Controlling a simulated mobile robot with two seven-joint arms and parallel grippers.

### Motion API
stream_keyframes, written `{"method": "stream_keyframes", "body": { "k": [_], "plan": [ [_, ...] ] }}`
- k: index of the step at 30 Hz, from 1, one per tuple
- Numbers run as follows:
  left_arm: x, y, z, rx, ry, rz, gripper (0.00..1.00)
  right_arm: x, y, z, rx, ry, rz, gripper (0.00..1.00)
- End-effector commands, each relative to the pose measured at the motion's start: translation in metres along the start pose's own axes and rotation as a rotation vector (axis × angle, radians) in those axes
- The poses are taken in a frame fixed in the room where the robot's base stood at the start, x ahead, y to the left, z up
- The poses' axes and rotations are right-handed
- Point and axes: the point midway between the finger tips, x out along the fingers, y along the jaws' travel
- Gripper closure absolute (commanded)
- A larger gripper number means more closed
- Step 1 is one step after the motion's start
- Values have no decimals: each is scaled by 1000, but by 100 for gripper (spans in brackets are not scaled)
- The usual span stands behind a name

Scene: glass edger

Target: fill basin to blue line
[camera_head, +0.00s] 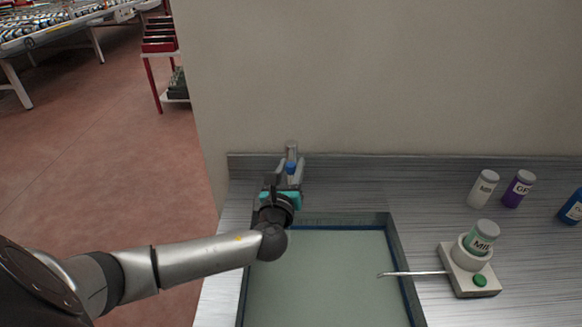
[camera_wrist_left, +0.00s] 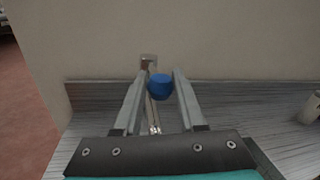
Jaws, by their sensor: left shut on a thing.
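The basin (camera_head: 402,262) is sunk in the counter, with a dark blue line (camera_head: 358,228) along its inner wall near the top. A flat pale green surface fills its inside; I cannot tell whether it is water or the bare floor. A metal tap (camera_head: 292,150) with a blue knob (camera_head: 291,168) stands behind the basin's back left corner. My left gripper (camera_head: 288,175) is at the tap, shut on the blue knob. In the left wrist view the blue knob (camera_wrist_left: 160,87) sits between the two fingers. The spout is mostly hidden by my gripper. My right gripper is out of view.
Right of the basin, a white holder (camera_head: 470,262) with a green button (camera_head: 480,280) carries a labelled bottle (camera_head: 482,236); its thin metal tube (camera_head: 415,273) reaches over the basin. White (camera_head: 484,188), purple (camera_head: 518,188) and blue (camera_head: 572,208) bottles stand behind. A wall closes off the back.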

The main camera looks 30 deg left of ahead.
Motion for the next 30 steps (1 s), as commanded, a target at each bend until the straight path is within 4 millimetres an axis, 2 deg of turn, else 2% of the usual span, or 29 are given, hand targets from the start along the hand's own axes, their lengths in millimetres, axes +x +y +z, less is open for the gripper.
{"method": "stream_keyframes", "body": {
  "k": [1,6,7,30],
  "plan": [
    [0,0,0,0,0,0,80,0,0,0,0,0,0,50],
    [0,0,0,0,0,0,99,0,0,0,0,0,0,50],
    [0,0,0,1,0,0,100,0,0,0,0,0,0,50],
    [0,0,0,1,0,1,100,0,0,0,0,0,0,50]
  ]
}}
